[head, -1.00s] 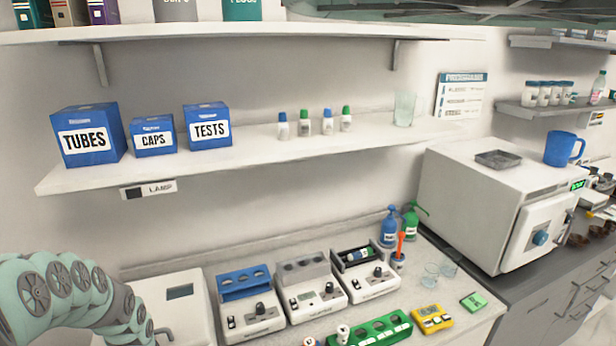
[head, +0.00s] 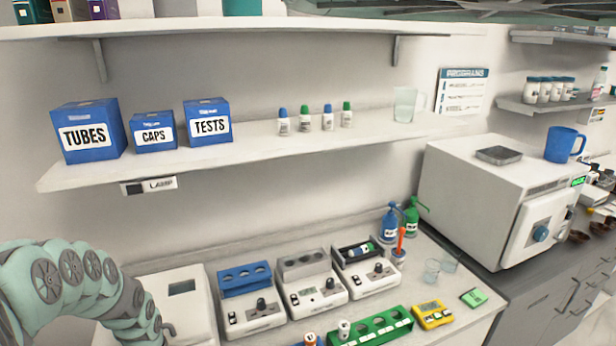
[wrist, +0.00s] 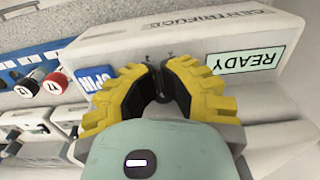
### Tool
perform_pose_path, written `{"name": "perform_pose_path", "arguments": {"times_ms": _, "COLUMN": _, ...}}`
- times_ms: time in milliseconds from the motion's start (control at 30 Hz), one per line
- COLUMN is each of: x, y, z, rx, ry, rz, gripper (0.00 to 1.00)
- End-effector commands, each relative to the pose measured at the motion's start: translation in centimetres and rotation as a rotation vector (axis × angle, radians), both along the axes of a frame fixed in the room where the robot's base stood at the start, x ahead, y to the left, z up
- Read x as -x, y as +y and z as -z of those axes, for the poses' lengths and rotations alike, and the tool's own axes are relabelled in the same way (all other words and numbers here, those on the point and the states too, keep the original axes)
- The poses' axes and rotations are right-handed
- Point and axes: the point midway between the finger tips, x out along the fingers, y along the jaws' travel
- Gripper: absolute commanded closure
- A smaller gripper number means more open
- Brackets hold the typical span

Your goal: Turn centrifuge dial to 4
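The centrifuge (head: 192,311) is a white box at the lower left of the head view, with a small dark display on top. In the wrist view the centrifuge (wrist: 190,32) appears upside down, with a green READY display (wrist: 245,60) and a blue SPIN button (wrist: 97,79). My gripper (wrist: 160,80) has yellow fingers with dark pads, closed in around the dark dial between the display and button. The fingers hide nearly all of the dial; only faint marks show beyond the tips. Its pointer and setting cannot be read. In the head view my gripper is out of sight.
Several small devices with knobs, including a blue-topped one (head: 252,312), stand right of the centrifuge. A green rack (head: 372,330) and yellow timer (head: 432,315) lie in front. A shelf (head: 258,140) with blue boxes hangs above. A white autoclave (head: 490,200) stands at right.

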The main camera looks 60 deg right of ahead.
Motion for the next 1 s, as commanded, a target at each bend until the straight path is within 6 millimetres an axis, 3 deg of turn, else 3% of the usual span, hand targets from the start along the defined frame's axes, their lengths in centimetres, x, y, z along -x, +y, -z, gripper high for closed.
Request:
{"name": "perform_pose_path", "arguments": {"times_ms": 33, "x": 0.0, "y": -0.8, "z": 0.1, "rx": 0.012, "ry": -0.01, "rz": 0.011, "gripper": 1.0}}
{"name": "perform_pose_path", "arguments": {"times_ms": 200, "x": 0.0, "y": -1.1, "z": 0.0, "rx": 0.014, "ry": -0.01, "rz": 0.012, "gripper": 1.0}}
{"name": "perform_pose_path", "arguments": {"times_ms": 867, "x": 0.7, "y": -0.8, "z": -0.3, "rx": 0.013, "ry": -0.012, "rz": 0.015, "gripper": 1.0}}
{"name": "perform_pose_path", "arguments": {"times_ms": 1000, "x": 0.7, "y": -0.8, "z": -1.1, "rx": 0.011, "ry": -0.011, "rz": 0.013, "gripper": 1.0}}
